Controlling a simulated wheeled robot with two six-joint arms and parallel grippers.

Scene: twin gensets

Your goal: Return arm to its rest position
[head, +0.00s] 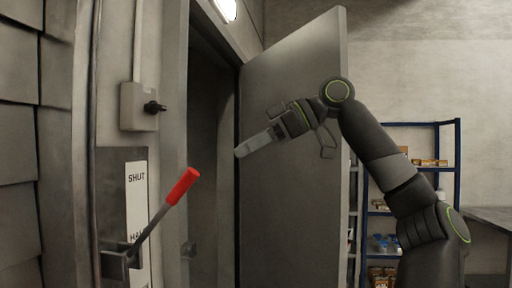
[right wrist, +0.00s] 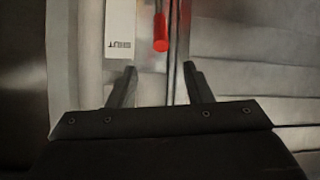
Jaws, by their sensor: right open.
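My right arm (head: 385,155) comes in from the right in the head view, bent at the elbow and reaching left. Its gripper (head: 241,152) is raised in front of the open door. In the right wrist view the gripper (right wrist: 158,75) has its two fingers apart, with nothing between them. A lever with a red grip (head: 182,186) slants up to the right from its bracket on the wall panel, left of the gripper and apart from it. The red grip (right wrist: 160,32) also shows beyond the fingers in the right wrist view. My left gripper is not in view.
A grey door (head: 290,190) stands open behind my right arm. A plate marked SHUT (head: 137,215) is beside the lever, below a grey switch box (head: 138,106). Blue shelving (head: 457,165) with boxes stands at the back right, with a grey table (head: 492,215) beside it.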

